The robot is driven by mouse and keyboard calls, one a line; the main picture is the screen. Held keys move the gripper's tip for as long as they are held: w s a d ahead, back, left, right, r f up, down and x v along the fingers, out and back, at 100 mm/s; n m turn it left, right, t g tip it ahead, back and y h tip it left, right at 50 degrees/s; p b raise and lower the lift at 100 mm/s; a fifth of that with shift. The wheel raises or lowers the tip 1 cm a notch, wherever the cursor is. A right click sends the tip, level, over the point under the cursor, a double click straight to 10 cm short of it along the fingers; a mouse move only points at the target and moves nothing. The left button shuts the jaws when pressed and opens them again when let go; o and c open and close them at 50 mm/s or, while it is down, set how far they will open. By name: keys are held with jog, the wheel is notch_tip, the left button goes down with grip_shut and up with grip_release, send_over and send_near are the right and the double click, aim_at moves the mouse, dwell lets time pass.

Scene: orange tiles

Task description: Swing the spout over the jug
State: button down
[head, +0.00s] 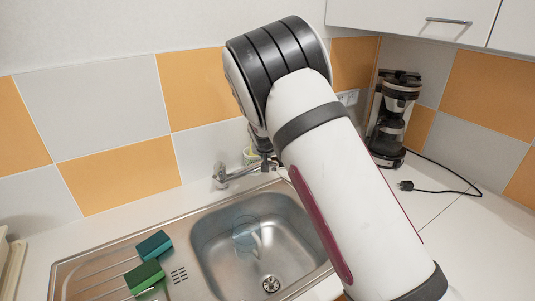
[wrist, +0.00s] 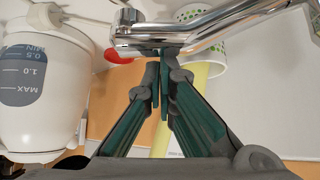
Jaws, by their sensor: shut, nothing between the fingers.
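The chrome spout (head: 243,172) runs right from the tap body (head: 220,176) behind the sink. In the wrist view the spout (wrist: 235,28) crosses the top. My gripper (head: 266,163) is beside the spout's right part; in the wrist view its green fingers (wrist: 162,72) are together with nothing between them. Their tips are right at the chrome; I cannot tell whether they touch it. A faint clear round vessel, apparently the jug (head: 245,235), stands in the sink basin, in front of the spout. My arm hides the area right of the spout.
A white container with level marks (wrist: 42,90) is close on the left in the wrist view, and a green-dotted cup (wrist: 207,68) is behind the spout. Two sponges (head: 146,277) lie on the drainboard. A coffee maker (head: 394,115) stands at the back right, its cable across the counter.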

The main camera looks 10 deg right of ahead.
jog(key=shift+s+a+m+h+p, duration=0.25)
jog(key=shift+s+m+h+p, duration=0.15)
jog(key=shift+s, duration=0.4)
jog(key=s+a+m+g+h+p, duration=0.2)
jog(key=s+a+m+h, duration=0.2)
jog(key=s, duration=0.7)
jog(key=shift+s+a+m+g+p, duration=0.15)
jog(key=shift+a+m+g+p, duration=0.25)
jog(key=shift+a+m, duration=1.15)
jog(key=shift+a, duration=0.2)
